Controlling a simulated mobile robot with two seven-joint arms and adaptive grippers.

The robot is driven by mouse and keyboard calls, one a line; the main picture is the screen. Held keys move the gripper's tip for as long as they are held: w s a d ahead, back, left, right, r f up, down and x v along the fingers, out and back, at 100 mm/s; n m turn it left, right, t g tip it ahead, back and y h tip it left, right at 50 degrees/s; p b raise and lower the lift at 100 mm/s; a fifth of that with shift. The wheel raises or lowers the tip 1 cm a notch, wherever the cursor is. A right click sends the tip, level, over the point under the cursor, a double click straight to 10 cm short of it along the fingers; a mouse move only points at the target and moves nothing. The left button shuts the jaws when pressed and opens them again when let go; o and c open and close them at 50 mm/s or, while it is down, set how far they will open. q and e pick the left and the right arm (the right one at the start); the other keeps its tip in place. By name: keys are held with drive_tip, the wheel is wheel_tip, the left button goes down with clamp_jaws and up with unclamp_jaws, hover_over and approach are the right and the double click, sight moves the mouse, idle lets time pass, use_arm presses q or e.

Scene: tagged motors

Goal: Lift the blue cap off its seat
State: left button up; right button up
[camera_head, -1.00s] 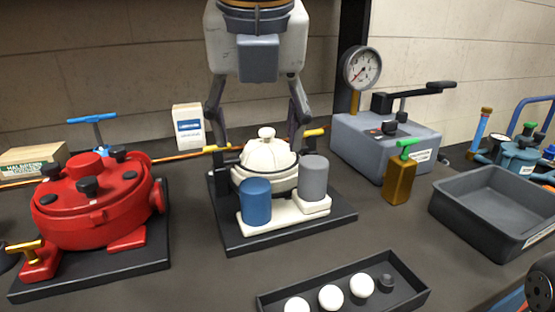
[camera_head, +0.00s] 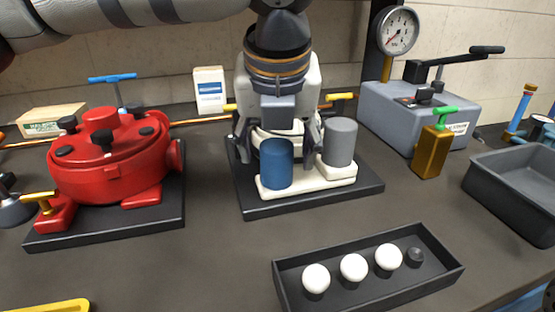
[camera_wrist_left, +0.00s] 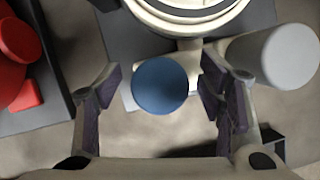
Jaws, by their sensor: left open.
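The blue cap (camera_head: 276,163) is an upright cylinder at the left end of the white base of the middle unit, beside a grey cylinder (camera_head: 340,142). My left gripper (camera_head: 278,143) hangs over this unit, pointing down, with its fingers spread to the left and right of the cap. In the left wrist view the blue cap's round top (camera_wrist_left: 160,85) lies between the two open fingers (camera_wrist_left: 160,96), with a gap on each side. The cap's lower end and its seat are hidden in the wrist view.
A red pump housing (camera_head: 108,160) stands to the left. A black tray (camera_head: 290,276) with white balls lies in front. A brass block (camera_head: 432,150) with a green handle, a grey box with a lever (camera_head: 395,112) and a grey bin (camera_head: 505,195) are at right.

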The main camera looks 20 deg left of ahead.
sight(277, 140)
use_arm(q)
drive_tip(key=c, duration=1.2)
drive_tip(key=shift+c, duration=0.2)
drive_tip(key=shift+r, duration=0.15)
drive_tip(key=shift+r, duration=0.3)
wheel_tip(277, 140, up, 2)
drive_tip(key=shift+r+p, duration=0.2)
drive_tip(key=shift+p, duration=0.15)
drive_tip(key=s+d+r+p, duration=0.2)
drive_tip(key=s+d+r, duration=0.2)
drive_tip(key=r, duration=0.4)
drive_tip(key=s+d+r+p, duration=0.2)
drive_tip(key=s+d+r, duration=0.3)
drive_tip(key=s+r, duration=0.1)
drive_tip(key=shift+v, duration=0.95)
use_arm(e)
drive_tip(key=w+r+t, duration=0.2)
drive_tip(key=w+r, duration=0.4)
drive_tip(key=shift+w+r+t, duration=0.15)
drive_tip(key=shift+w+t, duration=0.05)
drive_tip(key=shift+t, duration=0.1)
